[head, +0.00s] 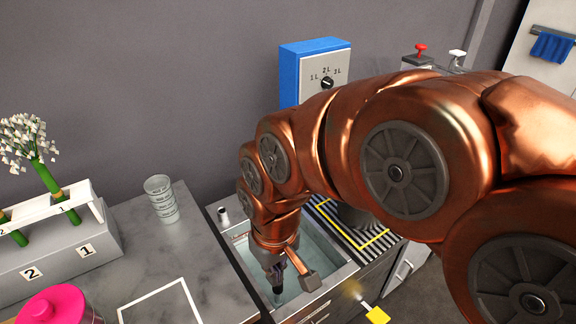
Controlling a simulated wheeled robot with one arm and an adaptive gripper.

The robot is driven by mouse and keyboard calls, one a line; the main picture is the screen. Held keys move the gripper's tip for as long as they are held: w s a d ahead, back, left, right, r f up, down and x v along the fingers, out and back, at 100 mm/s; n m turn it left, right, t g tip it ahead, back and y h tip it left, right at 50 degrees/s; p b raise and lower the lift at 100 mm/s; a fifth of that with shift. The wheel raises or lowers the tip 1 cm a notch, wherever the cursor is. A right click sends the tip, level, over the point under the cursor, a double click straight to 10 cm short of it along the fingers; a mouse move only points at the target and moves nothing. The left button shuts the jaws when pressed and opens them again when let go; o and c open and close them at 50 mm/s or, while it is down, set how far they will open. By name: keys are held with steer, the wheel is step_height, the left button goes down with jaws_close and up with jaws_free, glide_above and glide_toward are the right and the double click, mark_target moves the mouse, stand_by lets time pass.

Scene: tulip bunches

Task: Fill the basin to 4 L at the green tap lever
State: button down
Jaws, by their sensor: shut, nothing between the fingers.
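The basin (343,272) is set into the counter near the middle of the view, and pale teal water (316,245) shows in it. My arm crosses in front of part of it. My gripper (277,291) points down over the basin, shut and empty; I cannot tell whether its tips touch the water. I see no green tap lever; my arm covers much of the area behind the basin. A blue-sided box (291,72) on the wall has a black dial (327,84) with marks 1 L, 2 L and 3 L. I cannot read the water level.
Stacked clear cups (161,200) stand on the grey counter left of the basin. A rack (60,255) with white flowers (33,140) and a pink lid (58,306) are further left. A striped mat (357,232) lies right of the basin. Red (421,50) and white (457,57) knobs show behind my arm.

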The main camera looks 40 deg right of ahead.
steer(key=w+d+f+t+b, duration=0.4)
steer(key=w+d+f+b, duration=0.15)
steer(key=w, duration=0.45)
steer(key=w+d+f+t+b, duration=0.4)
steer(key=w+f+b, duration=0.2)
steer(key=w, duration=0.3)
steer(key=w+d+r+m+t+h+b, duration=0.1)
steer(key=w+d+m+t+h+b, duration=0.15)
steer(key=w+d+b, duration=0.4)
steer(key=w+d+r+m+t+h+b, duration=0.1)
steer(key=d+t+h+b, duration=0.2)
steer(key=d, duration=0.7)
steer(key=w+d+f+p, duration=0.1)
steer(key=w+d+p, duration=0.1)
steer(key=w, duration=0.4)
steer(key=w+d+f+t+y+p, duration=0.1)
steer(key=w+p, duration=0.4)
steer(key=w, duration=0.1)
steer(key=shift+w+d+f, duration=0.35)
steer(key=shift+w+f, duration=0.05)
steer(key=shift+t, duration=0.25)
